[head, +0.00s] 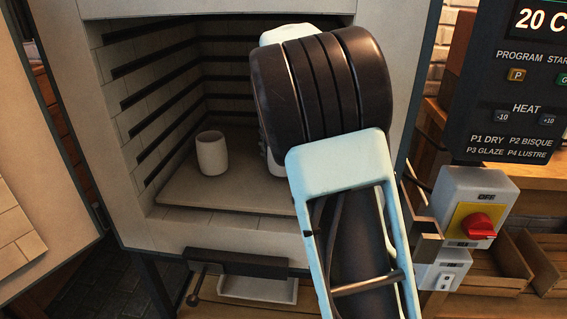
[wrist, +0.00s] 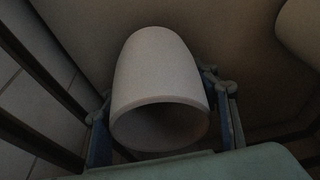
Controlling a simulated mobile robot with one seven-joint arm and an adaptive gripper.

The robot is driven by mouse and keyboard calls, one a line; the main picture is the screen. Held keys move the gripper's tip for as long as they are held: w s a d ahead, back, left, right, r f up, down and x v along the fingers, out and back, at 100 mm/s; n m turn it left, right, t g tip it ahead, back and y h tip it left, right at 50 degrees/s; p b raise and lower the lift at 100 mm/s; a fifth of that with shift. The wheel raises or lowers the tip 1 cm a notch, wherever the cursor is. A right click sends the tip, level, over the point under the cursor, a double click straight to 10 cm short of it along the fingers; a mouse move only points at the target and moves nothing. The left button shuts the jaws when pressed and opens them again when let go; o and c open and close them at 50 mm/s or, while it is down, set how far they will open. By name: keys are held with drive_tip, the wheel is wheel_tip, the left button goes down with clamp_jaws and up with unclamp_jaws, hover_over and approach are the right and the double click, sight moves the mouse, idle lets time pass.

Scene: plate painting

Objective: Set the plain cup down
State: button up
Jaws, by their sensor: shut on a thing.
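A plain off-white cup (wrist: 158,72) sits between the two fingers of my gripper (wrist: 163,93) in the wrist view, with its open rim toward the camera. The gripper is shut on it, one finger on each side. In the head view only a pale sliver of this cup (head: 275,164) shows beside my arm, low over the kiln floor (head: 225,197). My arm hides the rest of it and most of the fingers. I cannot tell whether its base touches the floor.
A second off-white cup (head: 211,154) stands upright on the kiln floor to the left; a pale rounded shape (wrist: 300,32) shows at the wrist view's upper right. Grooved kiln walls (head: 150,95) enclose the space. A control panel (head: 515,85) and red switch (head: 479,226) are at right.

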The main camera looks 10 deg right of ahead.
drive_tip(key=shift+f, duration=0.45)
drive_tip(key=shift+f, duration=0.15)
drive_tip(key=o, duration=1.5)
drive_tip(key=shift+f, duration=0.1)
